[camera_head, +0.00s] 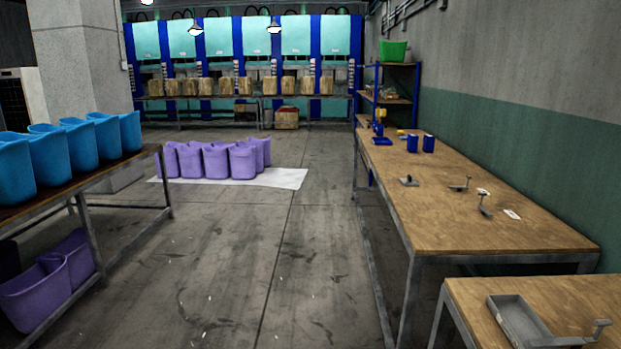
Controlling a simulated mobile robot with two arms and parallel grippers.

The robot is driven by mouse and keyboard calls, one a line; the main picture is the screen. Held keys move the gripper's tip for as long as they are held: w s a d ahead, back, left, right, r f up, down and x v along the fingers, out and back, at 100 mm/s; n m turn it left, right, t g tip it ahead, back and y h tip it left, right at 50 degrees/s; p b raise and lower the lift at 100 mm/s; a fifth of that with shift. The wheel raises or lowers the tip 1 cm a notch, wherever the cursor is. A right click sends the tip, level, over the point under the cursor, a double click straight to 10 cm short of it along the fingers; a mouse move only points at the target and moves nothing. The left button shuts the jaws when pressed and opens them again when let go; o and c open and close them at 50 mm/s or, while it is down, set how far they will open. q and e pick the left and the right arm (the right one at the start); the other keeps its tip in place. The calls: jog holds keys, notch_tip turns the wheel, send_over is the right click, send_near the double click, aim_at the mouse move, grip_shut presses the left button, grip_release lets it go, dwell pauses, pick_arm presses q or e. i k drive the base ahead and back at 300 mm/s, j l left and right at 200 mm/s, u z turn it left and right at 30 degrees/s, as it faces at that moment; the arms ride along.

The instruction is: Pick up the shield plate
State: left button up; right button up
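No part is clearly recognisable as the shield plate. A small dark grey flat piece with an upright nub (409,181) lies on the long wooden table (460,235) at the right. Two small grey metal brackets, one farther back (461,185) and one nearer (485,207), stand to its right. A shallow grey metal tray-like piece (516,322) lies on the nearer wooden table at the lower right, with another grey metal part (598,329) beside it, partly cut off by the frame. Neither of my grippers is in view.
Blue containers (428,143) stand farther back on the long table. Blue bins (50,158) stand on a rack at left, with purple bins (48,291) below. More purple bins (243,161) stand on a white floor sheet (283,179). The central floor is clear.

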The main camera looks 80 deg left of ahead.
aim_at(409, 181)
jog(key=u, duration=1.9)
jog(key=i, duration=0.15)
jog(key=i+j+u, duration=0.25)
jog(key=i, duration=0.35)
jog(key=i+j+u, duration=0.25)
jog(key=i, duration=0.35)
jog(key=i+u, duration=0.25)
jog(key=i, duration=0.4)
jog(key=i+z, duration=0.35)
jog(key=i+j+z, duration=0.5)
jog(key=i+z, duration=0.15)
jog(key=i, duration=0.1)
